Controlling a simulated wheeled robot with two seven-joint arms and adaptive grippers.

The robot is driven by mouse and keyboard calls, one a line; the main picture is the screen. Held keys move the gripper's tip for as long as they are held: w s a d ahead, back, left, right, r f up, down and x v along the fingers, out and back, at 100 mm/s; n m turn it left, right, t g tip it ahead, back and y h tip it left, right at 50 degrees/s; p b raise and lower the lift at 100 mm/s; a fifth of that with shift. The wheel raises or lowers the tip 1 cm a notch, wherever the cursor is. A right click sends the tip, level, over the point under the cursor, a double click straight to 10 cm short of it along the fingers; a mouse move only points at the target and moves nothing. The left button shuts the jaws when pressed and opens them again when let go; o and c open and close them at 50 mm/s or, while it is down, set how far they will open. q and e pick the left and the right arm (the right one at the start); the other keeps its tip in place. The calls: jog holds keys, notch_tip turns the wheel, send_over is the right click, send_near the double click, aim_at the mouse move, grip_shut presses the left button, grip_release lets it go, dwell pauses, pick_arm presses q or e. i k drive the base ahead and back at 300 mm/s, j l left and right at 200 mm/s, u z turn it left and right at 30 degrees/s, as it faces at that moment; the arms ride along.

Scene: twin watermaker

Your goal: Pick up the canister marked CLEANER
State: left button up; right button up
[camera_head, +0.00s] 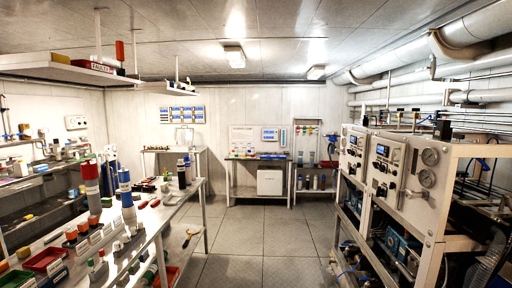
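No label reading CLEANER is legible from here, so I cannot tell which container is the canister. A tall red and white cylinder (91,186) stands upright on the left workbench. A blue and white cylinder (127,193) stands upright to its right. Dark cylinders (182,172) stand farther back on the same bench. Small bottles (314,182) stand on the lower shelf of the rack at the back wall. Neither of my grippers is in view.
The left workbench (60,233) carries a red tray (43,260) and many small parts. A machine frame with gauges (388,170) fills the right side. A white box (269,181) sits under the back table.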

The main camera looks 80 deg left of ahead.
aim_at(20, 168)
jog(key=u, duration=0.55)
jog(key=i+j+u, duration=0.15)
jog(key=j, duration=0.2)
jog(key=j+u, duration=0.2)
jog(key=j, duration=0.15)
jog(key=i+j+u, duration=0.15)
jog(key=j, duration=0.2)
jog(key=i+j+u, duration=0.9)
jog(key=u, duration=0.15)
jog(key=i+j+u, duration=0.3)
jog(key=i+u, duration=0.25)
jog(key=i, duration=0.25)
jog(key=i+u, duration=0.1)
jog(key=i, duration=1.1)
jog(key=i+u, duration=0.15)
jog(key=i, duration=1.05)
jog(key=l, duration=0.05)
